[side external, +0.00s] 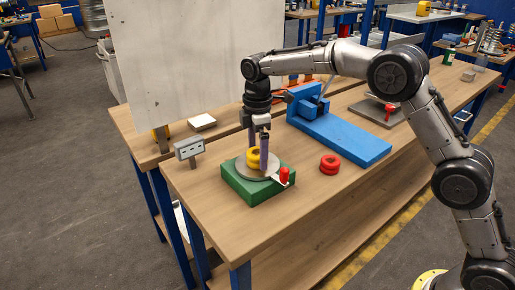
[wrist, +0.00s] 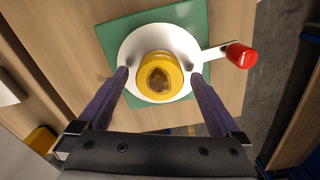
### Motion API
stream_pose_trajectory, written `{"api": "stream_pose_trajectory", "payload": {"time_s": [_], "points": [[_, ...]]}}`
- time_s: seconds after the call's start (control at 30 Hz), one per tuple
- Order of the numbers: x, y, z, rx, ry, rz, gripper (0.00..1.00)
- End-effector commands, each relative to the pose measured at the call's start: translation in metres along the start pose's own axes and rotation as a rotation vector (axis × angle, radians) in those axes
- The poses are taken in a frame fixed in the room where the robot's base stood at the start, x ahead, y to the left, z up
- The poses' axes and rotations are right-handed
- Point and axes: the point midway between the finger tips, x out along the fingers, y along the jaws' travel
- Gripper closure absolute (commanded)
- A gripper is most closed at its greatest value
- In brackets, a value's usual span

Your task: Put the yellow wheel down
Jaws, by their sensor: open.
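The yellow wheel (side external: 254,158) rests on a round grey plate (side external: 243,169) on top of a green block (side external: 241,190). In the wrist view the yellow wheel (wrist: 160,77) lies near the middle of the pale plate (wrist: 136,46), its hole facing up. My gripper (wrist: 161,74) is open, with one purple finger on each side of the wheel and a gap on both sides. In the side view my gripper (side external: 258,165) points down over the plate, and a finger partly covers the wheel.
A red-knobbed handle (side external: 284,176) sticks out from the plate. A red wheel (side external: 329,164) lies on the wooden bench to the right. A blue fixture (side external: 338,135) stands behind it. A small grey box with a face-like front (side external: 188,148) and a large pale panel (side external: 175,60) stand to the left.

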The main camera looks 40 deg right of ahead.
Motion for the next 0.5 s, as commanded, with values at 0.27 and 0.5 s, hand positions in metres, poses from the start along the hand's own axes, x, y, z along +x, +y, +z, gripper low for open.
{"api": "stream_pose_trajectory", "payload": {"time_s": [0.27, 0.5], "points": [[-0.02, 0.001, 0.0, 0.0, 0.002, 0.004, 0.0], [-0.072, -0.003, -0.002, 0.0, 0.002, 0.004, 0.0]]}}
